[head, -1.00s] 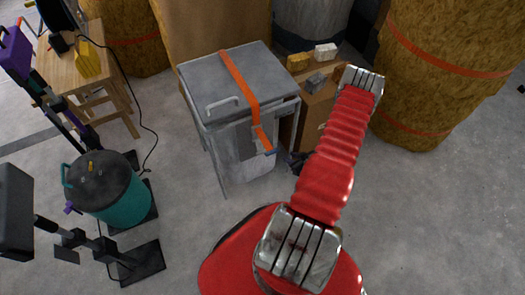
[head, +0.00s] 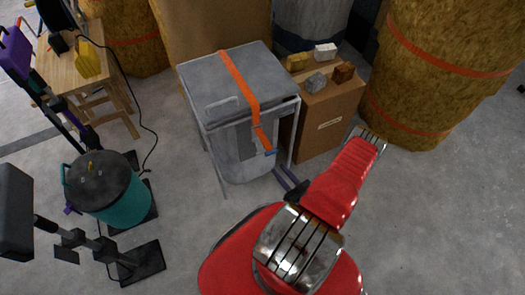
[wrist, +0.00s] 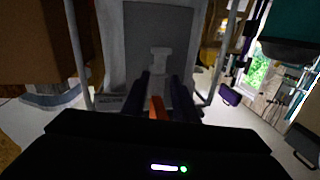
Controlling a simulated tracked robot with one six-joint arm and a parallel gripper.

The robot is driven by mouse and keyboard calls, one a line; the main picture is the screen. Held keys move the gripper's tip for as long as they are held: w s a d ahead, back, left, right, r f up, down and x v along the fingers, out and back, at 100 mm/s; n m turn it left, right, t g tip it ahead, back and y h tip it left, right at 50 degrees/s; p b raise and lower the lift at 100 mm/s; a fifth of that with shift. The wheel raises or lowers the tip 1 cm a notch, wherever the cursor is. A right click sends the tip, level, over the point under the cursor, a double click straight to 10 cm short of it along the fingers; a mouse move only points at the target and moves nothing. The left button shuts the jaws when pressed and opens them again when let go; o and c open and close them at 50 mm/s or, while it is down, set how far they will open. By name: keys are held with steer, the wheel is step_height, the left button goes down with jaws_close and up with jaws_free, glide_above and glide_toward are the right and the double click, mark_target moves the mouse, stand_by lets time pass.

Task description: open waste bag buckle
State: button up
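A grey waste bag (head: 232,140) hangs in a metal frame under a grey lid (head: 222,82). An orange strap (head: 240,80) runs over the lid and down the front. The buckle is not clear there.
A cardboard box (head: 330,118) with several small blocks stands right of the frame. A straw-coloured barrel (head: 425,70) is farther right. A teal pot (head: 120,195) and black stands are at left. The floor in front is clear.

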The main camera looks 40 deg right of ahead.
mark_target(262, 153)
steer(key=shift+w, duration=0.1)
steer(key=shift+w+d, duration=0.25)
steer(key=shift+w, duration=2)
steer(key=shift+w+d, duration=0.25)
steer(key=shift+w, duration=2.05)
steer(key=shift+w+d, duration=0.25)
steer(key=shift+w, duration=2)
steer(key=shift+c, duration=0.4)
jaws_close()
